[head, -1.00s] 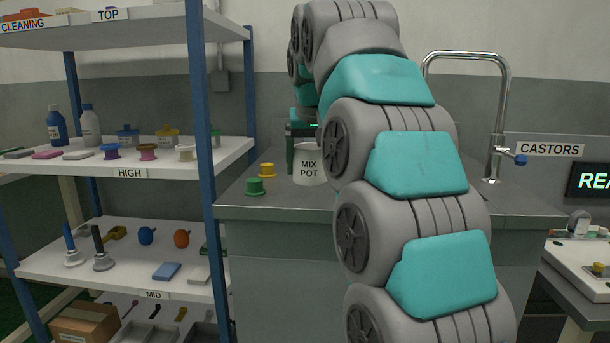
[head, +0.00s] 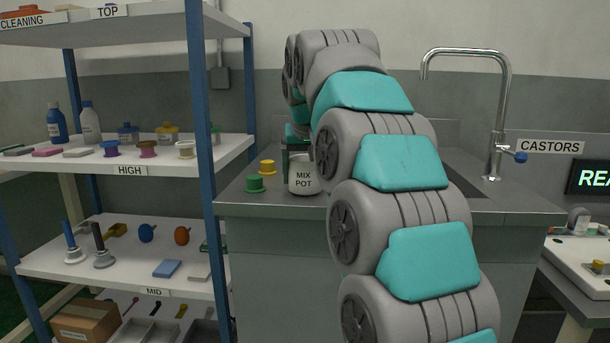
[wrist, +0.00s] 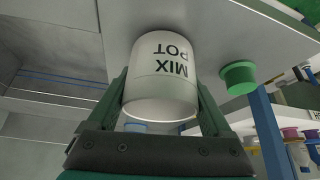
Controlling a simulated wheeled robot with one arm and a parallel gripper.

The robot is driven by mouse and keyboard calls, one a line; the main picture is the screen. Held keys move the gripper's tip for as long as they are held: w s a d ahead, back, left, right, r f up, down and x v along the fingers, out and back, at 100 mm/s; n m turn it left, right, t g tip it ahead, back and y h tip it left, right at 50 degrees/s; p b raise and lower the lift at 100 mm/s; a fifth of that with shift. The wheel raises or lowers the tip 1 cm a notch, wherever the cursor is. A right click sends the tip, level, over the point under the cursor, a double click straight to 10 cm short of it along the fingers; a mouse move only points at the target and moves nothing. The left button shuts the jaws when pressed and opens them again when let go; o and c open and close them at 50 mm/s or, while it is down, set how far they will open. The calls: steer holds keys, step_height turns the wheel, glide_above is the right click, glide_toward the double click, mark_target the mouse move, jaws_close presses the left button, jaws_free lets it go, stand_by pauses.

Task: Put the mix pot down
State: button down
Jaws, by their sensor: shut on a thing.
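The mix pot (head: 304,180) is a white pot with dark "MIX POT" lettering. It is at the left part of the grey counter (head: 400,207), close to the counter's front edge in the head view. In the wrist view the mix pot (wrist: 162,80) sits between the two green fingers of my gripper (wrist: 165,100), which is shut on it. The lettering appears upside down there. My arm hides part of the counter behind the pot. I cannot tell whether the pot's base touches the counter.
A green stopper (head: 255,183) and a yellow stopper (head: 267,167) stand on the counter left of the pot. A tall tap (head: 497,120) rises at the right by the sink. A loaded shelf rack (head: 200,150) with a blue post stands at the left.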

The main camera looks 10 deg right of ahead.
steer(key=shift+f, duration=0.15)
steer(key=shift+f, duration=0.1)
jaws_free()
steer(key=shift+r, duration=0.2)
steer(key=p+v, duration=0.3)
steer(key=v, duration=0.9)
